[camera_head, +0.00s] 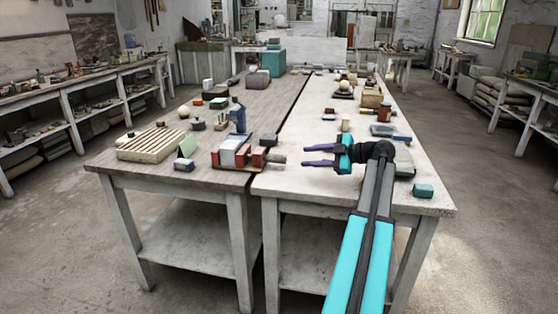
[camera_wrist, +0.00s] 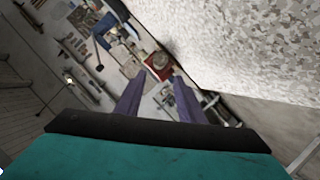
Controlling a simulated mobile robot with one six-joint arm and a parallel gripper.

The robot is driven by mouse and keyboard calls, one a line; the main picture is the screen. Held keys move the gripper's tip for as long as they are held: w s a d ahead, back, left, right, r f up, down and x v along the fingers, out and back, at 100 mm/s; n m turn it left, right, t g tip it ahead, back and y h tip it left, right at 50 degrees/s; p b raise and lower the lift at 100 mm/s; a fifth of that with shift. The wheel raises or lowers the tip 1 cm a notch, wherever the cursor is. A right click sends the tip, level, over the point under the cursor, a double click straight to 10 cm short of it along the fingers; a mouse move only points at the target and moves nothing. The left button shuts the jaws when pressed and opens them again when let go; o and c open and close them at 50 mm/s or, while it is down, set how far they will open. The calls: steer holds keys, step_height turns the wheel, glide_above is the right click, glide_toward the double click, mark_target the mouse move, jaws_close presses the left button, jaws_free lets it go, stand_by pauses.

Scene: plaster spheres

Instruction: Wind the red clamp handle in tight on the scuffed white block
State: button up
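The clamp stands on a thin board at the front of the tables in the head view, with several red blocks in a row. The white block (camera_head: 228,158) sits between red jaws (camera_head: 243,155). The red clamp handle's short brownish end (camera_head: 276,157) points right, toward my gripper. My gripper (camera_head: 290,155) is open and empty, its two purple fingers pointing left at the handle. In the wrist view the round handle end (camera_wrist: 159,61) and red part (camera_wrist: 154,72) show ahead, between the spread fingers.
A teal block (camera_head: 424,190) lies near the right table's front corner. Several small items line the table behind my arm.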

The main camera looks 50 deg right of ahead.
mark_target(278, 159)
steer(key=x, duration=1.3)
steer(key=shift+w+a+f, duration=0.1)
steer(key=shift+w, duration=0.05)
steer(key=shift+c, duration=0.4)
steer(key=c, duration=0.7)
steer(key=shift+o, duration=0.2)
steer(key=shift+a, duration=0.2)
steer(key=shift+d, duration=0.1)
steer(key=shift+c, duration=0.2)
